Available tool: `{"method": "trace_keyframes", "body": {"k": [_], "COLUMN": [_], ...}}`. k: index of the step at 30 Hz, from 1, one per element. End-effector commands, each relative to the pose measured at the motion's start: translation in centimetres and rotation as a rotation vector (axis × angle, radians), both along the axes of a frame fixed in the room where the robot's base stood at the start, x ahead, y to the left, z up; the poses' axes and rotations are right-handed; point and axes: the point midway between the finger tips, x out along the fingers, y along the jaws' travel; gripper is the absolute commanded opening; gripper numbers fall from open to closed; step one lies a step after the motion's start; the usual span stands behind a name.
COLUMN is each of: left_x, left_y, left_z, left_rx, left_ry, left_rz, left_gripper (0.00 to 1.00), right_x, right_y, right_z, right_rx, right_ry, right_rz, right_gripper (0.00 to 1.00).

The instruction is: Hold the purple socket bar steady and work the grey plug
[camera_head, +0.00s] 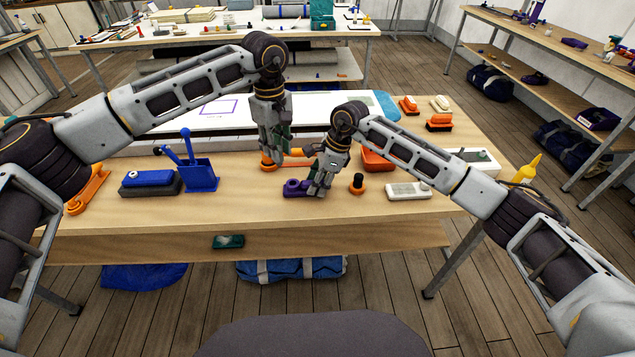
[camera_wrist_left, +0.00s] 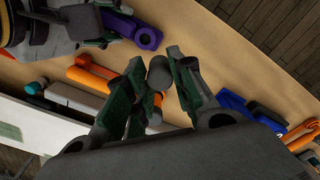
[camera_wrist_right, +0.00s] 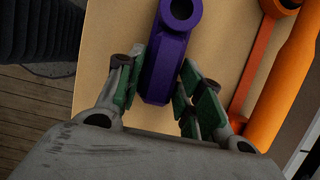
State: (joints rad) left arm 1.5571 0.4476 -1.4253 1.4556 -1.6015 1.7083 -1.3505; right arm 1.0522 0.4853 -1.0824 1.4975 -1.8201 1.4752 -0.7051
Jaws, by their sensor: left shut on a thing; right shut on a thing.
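The purple socket bar (camera_head: 292,188) lies on the wooden bench near its front edge. Its round socket end with a dark hole shows in the right wrist view (camera_wrist_right: 164,62) and in the left wrist view (camera_wrist_left: 147,38). My right gripper (camera_head: 317,190) is shut on the bar's other end, one finger on each side. My left gripper (camera_head: 275,159) is behind and left of the bar. It is shut on the grey plug (camera_wrist_left: 158,72), a short cylinder between its fingertips, apart from the socket. The plug is hidden in the head view.
An orange piece (camera_head: 292,164) lies behind the bar. An orange post with a dark top (camera_head: 357,184) and a white box (camera_head: 408,190) stand to the right. A blue holder (camera_head: 199,177) and a blue-topped block (camera_head: 150,182) stand to the left. Bare bench lies in front.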

Motion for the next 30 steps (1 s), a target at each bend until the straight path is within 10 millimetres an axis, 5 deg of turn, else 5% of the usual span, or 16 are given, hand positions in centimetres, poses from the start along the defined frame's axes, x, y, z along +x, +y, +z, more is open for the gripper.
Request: {"method": "trace_keyframes", "body": {"k": [26,27,30], "left_x": [0.0,0.0,0.0], "left_y": [2.9,2.9,2.9], "left_z": [3.0,3.0,3.0], "left_rx": [-0.001,-0.001,-0.001], "left_ry": [-0.001,-0.001,-0.001], "left_rz": [-0.001,-0.001,-0.001], "left_gripper": [0.00,0.00,0.00], "right_x": [-0.1,-0.1,-0.1], "right_y": [-0.1,-0.1,-0.1], "right_z": [-0.4,-0.4,-0.3], "right_rx": [-0.005,-0.005,-0.004], "right_ry": [0.005,0.005,0.004], "right_rz": [-0.001,-0.001,-0.001], "right_gripper": [0.00,0.39,0.52]}}
